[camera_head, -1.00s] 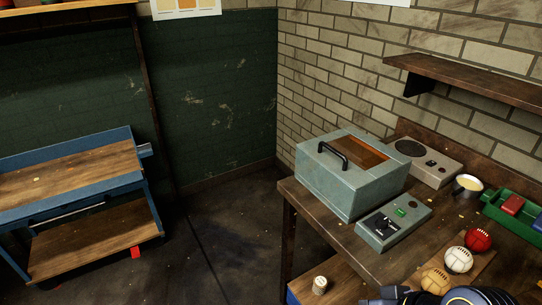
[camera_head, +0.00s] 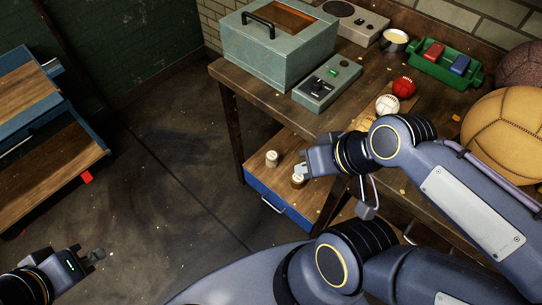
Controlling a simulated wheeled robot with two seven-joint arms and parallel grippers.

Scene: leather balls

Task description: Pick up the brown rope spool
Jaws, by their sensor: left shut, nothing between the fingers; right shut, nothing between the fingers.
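My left gripper (camera_head: 97,256) is shut and empty over the floor at the lower left, far from the spools.
A blue cart (camera_head: 60,160) stands left.

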